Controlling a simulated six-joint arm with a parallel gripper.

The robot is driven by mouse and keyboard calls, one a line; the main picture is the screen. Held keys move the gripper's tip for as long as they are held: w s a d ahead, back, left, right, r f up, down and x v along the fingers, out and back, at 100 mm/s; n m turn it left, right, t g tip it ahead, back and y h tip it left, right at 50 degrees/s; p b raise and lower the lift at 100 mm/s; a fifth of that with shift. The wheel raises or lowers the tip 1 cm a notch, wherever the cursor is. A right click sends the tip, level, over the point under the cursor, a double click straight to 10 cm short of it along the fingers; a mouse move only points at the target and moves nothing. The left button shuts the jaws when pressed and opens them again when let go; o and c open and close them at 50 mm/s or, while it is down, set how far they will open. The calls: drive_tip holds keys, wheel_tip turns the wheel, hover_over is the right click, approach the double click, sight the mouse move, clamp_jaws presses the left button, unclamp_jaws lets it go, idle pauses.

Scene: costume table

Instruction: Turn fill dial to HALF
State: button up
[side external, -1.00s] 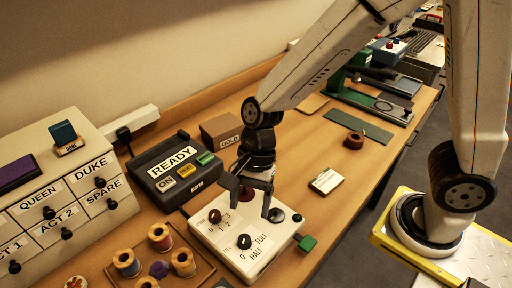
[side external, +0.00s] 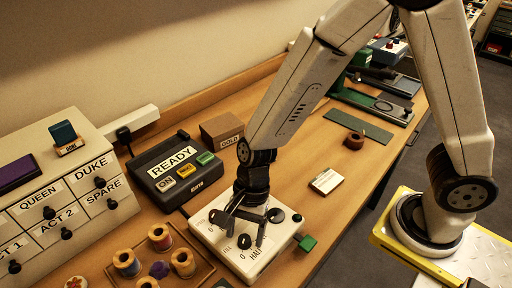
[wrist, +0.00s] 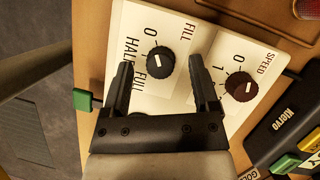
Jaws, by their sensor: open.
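The fill dial (side external: 244,241) is a small black knob on a white control panel (side external: 206,238), with 0, HALF and FULL printed around it. In the wrist view the fill dial (wrist: 161,61) shows a short white mark on its left part, toward the HALF side; its exact setting is hard to read. My gripper (side external: 245,238) is low over the panel, fingers open, one to each side of the dial. In the wrist view my gripper (wrist: 160,62) has the knob between its fingertips with gaps on both sides. I cannot tell its exact height above the panel.
The dark red speed dial (wrist: 242,85) sits close to the right finger. A black round knob (side external: 276,215) and a green tab (side external: 307,243) are at the panel's right. A READY box (side external: 174,168) stands behind; a spool tray (side external: 203,250) lies left.

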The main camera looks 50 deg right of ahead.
drive_tip(key=shift+a+f, duration=0.15)
drive_tip(key=shift+f, duration=0.2)
clamp_jaws()
